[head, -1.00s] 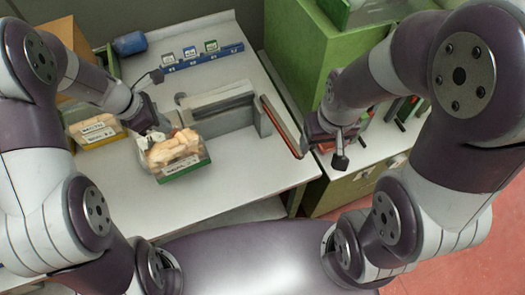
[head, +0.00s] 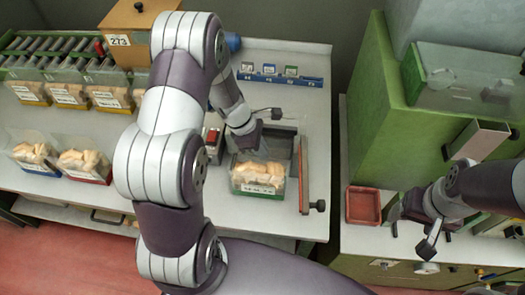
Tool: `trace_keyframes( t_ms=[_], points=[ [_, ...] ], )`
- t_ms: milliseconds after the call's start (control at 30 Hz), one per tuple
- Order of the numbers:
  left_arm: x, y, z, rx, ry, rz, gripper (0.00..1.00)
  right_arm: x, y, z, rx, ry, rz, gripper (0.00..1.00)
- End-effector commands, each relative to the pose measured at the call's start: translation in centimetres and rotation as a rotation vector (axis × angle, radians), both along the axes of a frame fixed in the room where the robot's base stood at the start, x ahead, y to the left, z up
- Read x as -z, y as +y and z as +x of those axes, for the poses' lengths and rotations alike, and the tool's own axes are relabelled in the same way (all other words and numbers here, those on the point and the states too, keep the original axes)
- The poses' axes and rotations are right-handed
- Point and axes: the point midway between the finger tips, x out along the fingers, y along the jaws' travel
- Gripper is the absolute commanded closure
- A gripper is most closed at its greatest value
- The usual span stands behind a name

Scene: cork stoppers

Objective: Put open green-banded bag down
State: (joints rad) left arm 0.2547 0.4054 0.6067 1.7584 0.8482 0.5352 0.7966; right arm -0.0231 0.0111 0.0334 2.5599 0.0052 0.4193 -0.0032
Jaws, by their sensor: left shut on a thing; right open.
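The green-banded bag (head: 258,190) is clear, holds tan cork stoppers and has a white label. It stands about upright on the white table, in front of the grey sealer-like device (head: 276,148) and left of its red-edged lever (head: 304,173). My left gripper (head: 246,150) is at the bag's upper back edge, shut on it. Its fingertips are partly hidden, and I cannot tell whether the bag's mouth is open. My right gripper (head: 428,212) is open and empty, beside the green cabinet, right of a small red tray (head: 363,206).
A blue-banded bag (head: 34,154) and a red-banded bag (head: 84,165) stand at the left. A blue label strip (head: 280,79) lies at the back. Table right of the lever is clear.

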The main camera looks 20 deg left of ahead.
Motion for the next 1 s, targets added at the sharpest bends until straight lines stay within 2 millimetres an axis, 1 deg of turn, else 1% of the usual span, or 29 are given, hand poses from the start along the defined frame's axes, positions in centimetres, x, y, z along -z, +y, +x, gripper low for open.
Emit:
trace_keyframes(
  t_ms=[33, 233, 333, 400, 433, 700, 767, 800, 867, 1000],
  points=[
    [0.3, 0.0, 0.0, 0.0, 0.0, 0.0, 1.0, 0.0, 0.0, 0.0, 0.0, 0.0, 0.0, 0.27],
    [0.3, 0.0, 0.0, 0.0, -0.001, 0.0, 1.0, 0.0, 0.0, 0.0, 0.0, 0.0, 0.0, 0.27],
    [0.6, 0.0, 0.0, 0.0, -0.001, 0.0, 1.0, 0.3, 0.0, 0.0, 0.0, 0.0, 0.0, 0.27],
    [0.5, 0.0, 0.0, 0.0, -0.001, 0.0, 0.75, 0.2, 0.0, 0.0, 0.0, 0.0, 0.0, 0.27],
    [0.5, 0.0, 0.0, 0.0, -0.001, 0.0, 0.66, 0.2, 0.0, 0.0, 0.0, 0.0, 0.0, 0.27],
    [0.4, 0.0, 0.0, 0.0, -0.001, 0.0, 0.66, 0.1, 0.0, 0.0, 0.0, 0.0, 0.0, 0.27],
    [-0.1, 0.0, 0.0, 0.0, -0.001, 0.0, 0.66, -0.2, 0.0, 0.0, 0.0, 0.0, 0.0, 0.27],
    [-0.4, 0.3, 0.0, -0.002, -0.004, 0.001, 0.66, -0.1, 0.0, 0.0, 0.0, 0.0, 0.0, 0.27],
    [-1.4, 0.7, 0.0, -0.001, -0.005, 0.0, 0.66, -0.1, 0.0, 0.0, 0.0, 0.0, 0.0, 0.27],
    [-4.9, 2.1, -0.4, -0.003, -0.006, 0.002, 0.66, -0.1, 0.0, 0.0, 0.0, 0.0, 0.0, 0.27]
  ],
)
